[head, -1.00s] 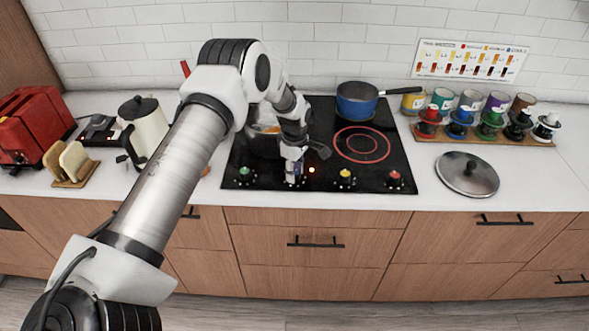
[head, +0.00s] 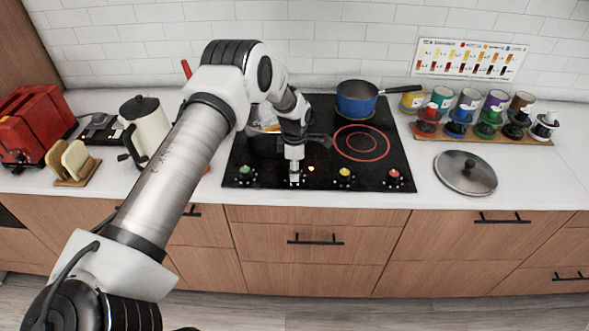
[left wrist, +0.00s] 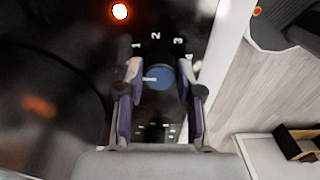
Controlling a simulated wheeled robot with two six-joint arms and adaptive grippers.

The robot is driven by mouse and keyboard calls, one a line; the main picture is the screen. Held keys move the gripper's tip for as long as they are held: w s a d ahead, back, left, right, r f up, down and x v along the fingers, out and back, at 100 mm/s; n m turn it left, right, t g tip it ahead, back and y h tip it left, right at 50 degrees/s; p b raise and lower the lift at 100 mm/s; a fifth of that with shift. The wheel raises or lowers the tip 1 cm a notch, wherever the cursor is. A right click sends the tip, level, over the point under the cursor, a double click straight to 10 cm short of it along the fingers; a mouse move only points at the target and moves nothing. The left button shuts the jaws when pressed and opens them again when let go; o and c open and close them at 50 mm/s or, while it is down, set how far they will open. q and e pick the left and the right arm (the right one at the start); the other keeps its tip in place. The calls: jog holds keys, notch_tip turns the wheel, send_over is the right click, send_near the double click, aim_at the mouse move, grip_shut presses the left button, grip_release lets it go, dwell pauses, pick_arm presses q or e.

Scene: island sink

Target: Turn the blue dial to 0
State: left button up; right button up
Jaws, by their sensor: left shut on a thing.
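The blue dial (left wrist: 160,79) shows in the left wrist view between the two fingers of my left gripper (left wrist: 161,77). The gripper is shut on it, with a finger on each side. A white pointer mark on the dial points to the left in that view. The printed digits 1, 2, 3 and 4 show around its upper side; I cannot make out a 0. In the head view my left gripper (head: 294,176) reaches down to the front edge of the black cooktop (head: 320,185) and hides the dial. My right gripper is not in view.
A green dial (head: 245,174) is to the left; a yellow dial (head: 345,175) and a red dial (head: 394,176) are to the right. A small orange-red light (head: 311,168) glows beside the gripper. A blue pot (head: 357,104) stands at the back; a lid (head: 466,174) lies right.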

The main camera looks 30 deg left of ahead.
pick_arm(q)
jog(key=shift+s+f, duration=0.1)
jog(key=shift+f, duration=0.05)
jog(key=o, duration=1.2)
jog(key=shift+c, duration=0.2)
jog(key=shift+r, duration=0.2)
notch_tip(320, 180, up, 12)
jog(key=shift+f, duration=0.15)
